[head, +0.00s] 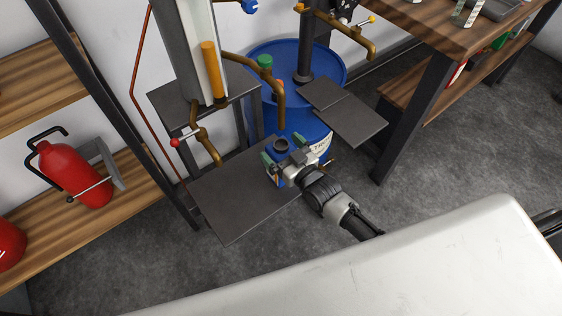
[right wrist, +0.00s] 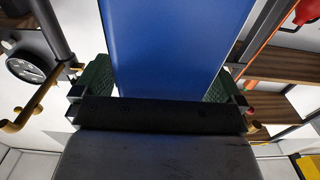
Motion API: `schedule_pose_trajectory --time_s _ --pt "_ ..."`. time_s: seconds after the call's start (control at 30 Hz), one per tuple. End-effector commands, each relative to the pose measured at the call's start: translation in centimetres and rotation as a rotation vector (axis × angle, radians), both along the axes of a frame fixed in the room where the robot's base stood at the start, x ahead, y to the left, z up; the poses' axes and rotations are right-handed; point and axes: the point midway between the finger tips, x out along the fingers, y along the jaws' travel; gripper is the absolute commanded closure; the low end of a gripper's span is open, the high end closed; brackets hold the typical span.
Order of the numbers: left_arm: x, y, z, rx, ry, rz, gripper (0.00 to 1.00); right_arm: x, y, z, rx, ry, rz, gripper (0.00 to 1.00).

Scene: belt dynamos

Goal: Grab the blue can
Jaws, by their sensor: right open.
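The blue can (head: 273,176) stands at the right edge of the dark metal plate, its round dark cap (head: 281,145) showing in the head view. My right gripper (head: 290,152) is at the can and hides much of it. In the right wrist view the can's blue side (right wrist: 175,40) fills the space between the green finger pads of my right gripper (right wrist: 158,80). The jaws are open, one finger on each side of the can. I cannot tell whether either pad touches it. My left gripper is not in view.
A large blue barrel (head: 270,58) stands behind the can. The dark plate (head: 225,205) is bare to the left. A brass tap pipe (head: 280,105) hangs close behind the can. Red canisters (head: 75,175) sit on the left shelf. A wooden bench (head: 440,30) stands at right.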

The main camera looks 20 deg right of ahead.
Motion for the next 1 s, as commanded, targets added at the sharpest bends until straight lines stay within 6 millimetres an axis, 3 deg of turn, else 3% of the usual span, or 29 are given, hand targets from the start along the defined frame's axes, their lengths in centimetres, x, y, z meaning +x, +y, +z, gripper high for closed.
schedule_pose_trajectory --time_s 0.3,0.9,1.0 --pt "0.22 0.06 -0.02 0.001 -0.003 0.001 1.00 0.48 0.20 -0.04 0.000 0.001 0.000 0.03" --pt "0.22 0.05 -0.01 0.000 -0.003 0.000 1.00 0.52 0.18 0.14 0.001 -0.003 0.000 0.95" --pt "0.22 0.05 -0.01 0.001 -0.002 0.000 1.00 0.51 0.17 0.14 0.001 -0.003 0.000 0.99"
